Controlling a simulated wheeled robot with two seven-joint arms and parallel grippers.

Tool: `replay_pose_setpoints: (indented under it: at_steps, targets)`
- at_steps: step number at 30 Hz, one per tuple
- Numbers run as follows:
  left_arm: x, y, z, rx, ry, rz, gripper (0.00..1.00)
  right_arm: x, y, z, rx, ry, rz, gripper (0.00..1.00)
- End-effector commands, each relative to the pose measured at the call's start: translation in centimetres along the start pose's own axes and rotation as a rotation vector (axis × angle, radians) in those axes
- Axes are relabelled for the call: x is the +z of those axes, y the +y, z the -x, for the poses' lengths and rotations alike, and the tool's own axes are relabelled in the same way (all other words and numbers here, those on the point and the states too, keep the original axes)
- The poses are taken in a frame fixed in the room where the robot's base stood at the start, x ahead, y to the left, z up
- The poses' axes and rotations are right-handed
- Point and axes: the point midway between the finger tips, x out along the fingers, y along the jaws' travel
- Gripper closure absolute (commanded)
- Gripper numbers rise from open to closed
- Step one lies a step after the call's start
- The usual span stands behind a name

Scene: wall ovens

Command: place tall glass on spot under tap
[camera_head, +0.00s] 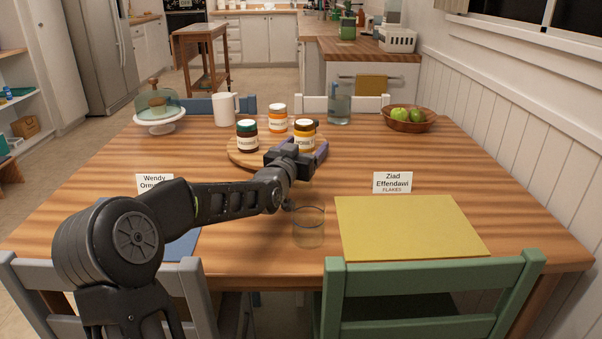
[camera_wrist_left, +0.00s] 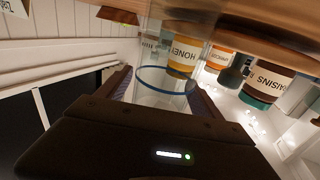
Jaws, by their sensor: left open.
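A taller clear glass (camera_head: 339,108) stands at the back of the table. My left gripper (camera_head: 303,154) is open, in front of the honey jar. In the left wrist view, which is upside down, a clear glass with a blue ring (camera_wrist_left: 163,88) shows between the open fingers (camera_wrist_left: 165,100). I cannot tell whether the fingers touch it. I cannot make out the tap or the spot under it. My right gripper is out of view.
A honey jar (camera_head: 305,138) and other jars stand on a round board (camera_head: 236,154). A mug (camera_head: 224,109), a cake stand (camera_head: 160,125) and a fruit bowl (camera_head: 410,124) stand farther back. Name card (camera_head: 392,182), yellow mat (camera_head: 405,228) and chairs are near the front.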

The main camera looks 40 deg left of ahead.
Motion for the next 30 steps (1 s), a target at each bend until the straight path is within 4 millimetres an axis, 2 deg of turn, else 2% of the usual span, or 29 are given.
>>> replay_pose_setpoints:
  at_steps: [15,30]
  targets:
    - [-0.03,0.01,0.06,0.0,0.0,0.0,0.25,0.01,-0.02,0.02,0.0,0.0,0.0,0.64]
    - [-0.03,0.01,0.06,0.0,0.0,0.0,0.66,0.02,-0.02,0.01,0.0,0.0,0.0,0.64]
